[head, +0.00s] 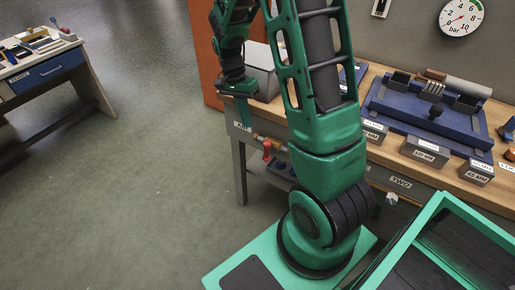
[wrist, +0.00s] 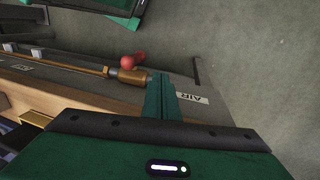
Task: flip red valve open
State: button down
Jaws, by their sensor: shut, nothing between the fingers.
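The red valve handle (head: 267,150) sits on a brass fitting in a pipe along the front of the workbench, just right of the AIR label (head: 241,126). In the head view the handle looks roughly upright, across the pipe. In the wrist view the red handle (wrist: 129,62) stands beside the brass valve body (wrist: 127,76). My gripper (head: 243,118) is shut and empty, pointing down near the bench's left front corner, left of the handle. In the wrist view its closed fingers (wrist: 160,80) end close to the brass body's end; I cannot tell whether they touch. They look apart from the handle.
The workbench top (head: 400,140) carries a blue fixture (head: 425,110), several grey weight blocks (head: 425,152) and a grey box (head: 260,70) behind my gripper. A pressure gauge (head: 460,17) hangs on the wall. The floor (head: 150,150) left of the bench is clear up to another table (head: 55,72).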

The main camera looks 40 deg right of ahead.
aim_at(267, 151)
jog(key=s+d+f, duration=0.2)
jog(key=s+f, duration=0.3)
jog(key=f, duration=0.6)
jog(key=shift+s+f, duration=0.15)
jog(key=shift+s, duration=0.15)
jog(key=shift+a, duration=0.1)
